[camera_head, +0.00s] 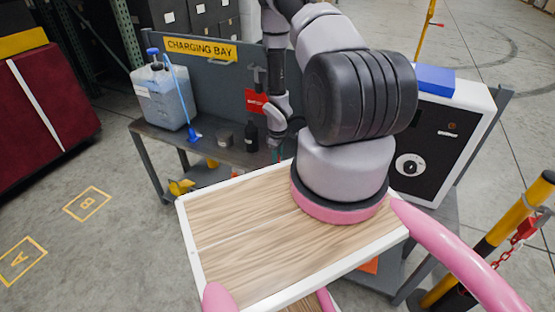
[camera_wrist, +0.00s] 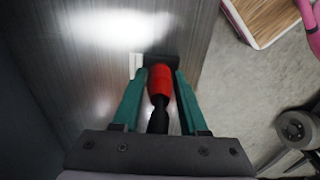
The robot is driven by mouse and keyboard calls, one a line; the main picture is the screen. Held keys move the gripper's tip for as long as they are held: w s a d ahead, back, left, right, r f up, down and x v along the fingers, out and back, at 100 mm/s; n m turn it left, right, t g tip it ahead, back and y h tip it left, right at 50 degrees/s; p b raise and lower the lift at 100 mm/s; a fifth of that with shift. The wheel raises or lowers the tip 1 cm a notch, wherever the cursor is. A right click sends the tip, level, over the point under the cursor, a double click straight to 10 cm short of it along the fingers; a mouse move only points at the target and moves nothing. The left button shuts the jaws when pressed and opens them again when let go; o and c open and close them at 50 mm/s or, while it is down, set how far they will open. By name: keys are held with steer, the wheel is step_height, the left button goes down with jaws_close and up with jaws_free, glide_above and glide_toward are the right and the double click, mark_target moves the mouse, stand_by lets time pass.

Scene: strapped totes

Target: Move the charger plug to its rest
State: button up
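The charger plug, a red body with a black tail (camera_wrist: 160,85), lies between the green fingers of my gripper (camera_wrist: 158,88) in the wrist view. The fingers flank the red body closely on both sides; whether they press on it is unclear. A dark block (camera_wrist: 161,61) and a white strip (camera_wrist: 135,66) sit at the plug's far end on the grey bench top. I cannot tell whether the plug is seated in that block, or which thing is the rest. In the head view my gripper is low over the bench (camera_head: 220,147), mostly hidden by my arm.
A white charger cabinet with a black front (camera_head: 432,150) stands at the bench's right, a blue box (camera_head: 435,79) on top. A back panel (camera_head: 225,75) rises behind.

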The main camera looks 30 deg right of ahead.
steer(key=shift+o, duration=0.4)
step_height(320, 180, up, 11)
steer(key=shift+f, duration=0.1)
stand_by(0.7)
steer(key=w+a+r+m+t, duration=0.1)
steer(key=a+r+m+t, duration=0.15)
steer(key=r, duration=1.45)
steer(key=a+r+m+t, duration=0.1)
steer(key=r+m, duration=0.3)
steer(key=r, duration=1.2)
steer(key=s+a+r+m+t, duration=0.1)
steer(key=s+a+r, duration=0.2)
steer(key=s+r, duration=0.3)
steer(key=s+a+r+m+t+y, duration=0.1)
steer(key=s+a+r+m, duration=0.1)
steer(key=s+r, duration=0.5)
steer(key=s+a+r+m+t+y, duration=0.1)
steer(key=s+a+r+m, duration=0.1)
steer(key=s+a+r, duration=0.3)
step_height(320, 180, up, 3)
steer(key=shift+s+f, duration=0.2)
steer(key=shift+s, duration=1.05)
